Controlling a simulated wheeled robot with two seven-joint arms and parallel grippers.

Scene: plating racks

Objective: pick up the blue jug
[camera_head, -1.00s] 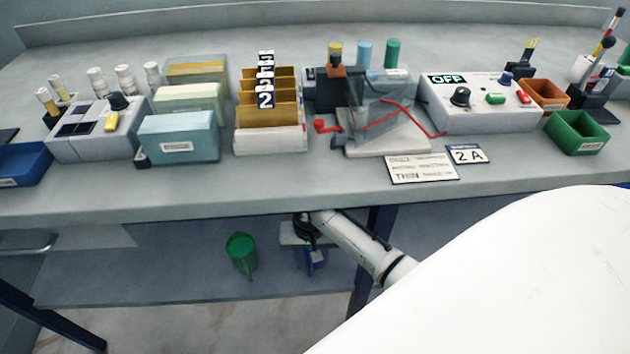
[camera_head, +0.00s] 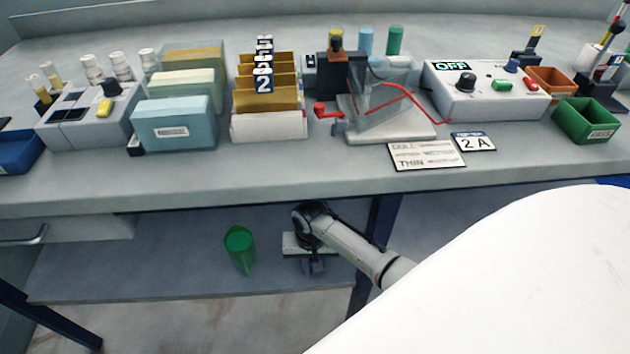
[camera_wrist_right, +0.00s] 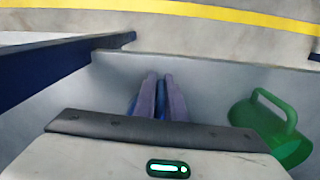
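My right gripper (camera_head: 313,268) is under the table, over the lower shelf, at the end of my white arm. In the right wrist view its two fingers (camera_wrist_right: 159,90) are close together, with a narrow gap. A little blue, likely the blue jug (camera_wrist_right: 160,108), shows between and beside the fingers. Most of that jug is hidden by the gripper, and I cannot tell whether the fingers hold it. A green jug (camera_head: 240,250) stands on the shelf to the left; it also shows at the right of the wrist view (camera_wrist_right: 270,125). My left gripper is not in view.
The lower shelf (camera_head: 150,265) has free room left of the green jug. A dark blue table leg (camera_head: 372,240) stands just right of the gripper. The tabletop (camera_head: 200,178) above carries racks, a control box (camera_head: 485,90) and bins.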

